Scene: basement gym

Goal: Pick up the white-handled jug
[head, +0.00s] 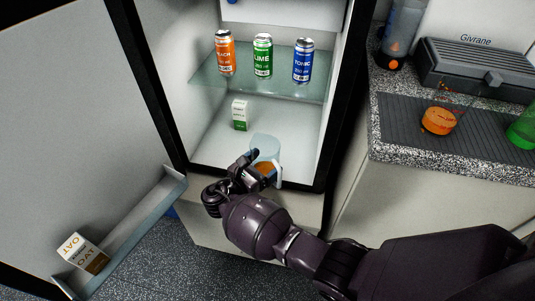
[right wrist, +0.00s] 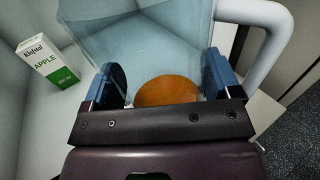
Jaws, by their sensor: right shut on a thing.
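The jug (head: 265,146) is a pale translucent blue vessel with a white handle (head: 279,172) and orange contents low inside. It stands at the front of the fridge's lower level; whether it touches the floor there I cannot tell. My right gripper (head: 256,163) reaches it from the front. In the right wrist view the jug (right wrist: 145,45) fills the space between the blue finger pads of my right gripper (right wrist: 165,88), which are shut on its body. The white handle (right wrist: 265,40) is to the right of the fingers. My left gripper is not in view.
A small apple carton (head: 240,115) stands left of the jug. Three cans, including a lime can (head: 263,56), stand on the glass shelf (head: 280,86) above. The open fridge door with an oat carton (head: 82,254) is at left. A counter (head: 395,150) is at right.

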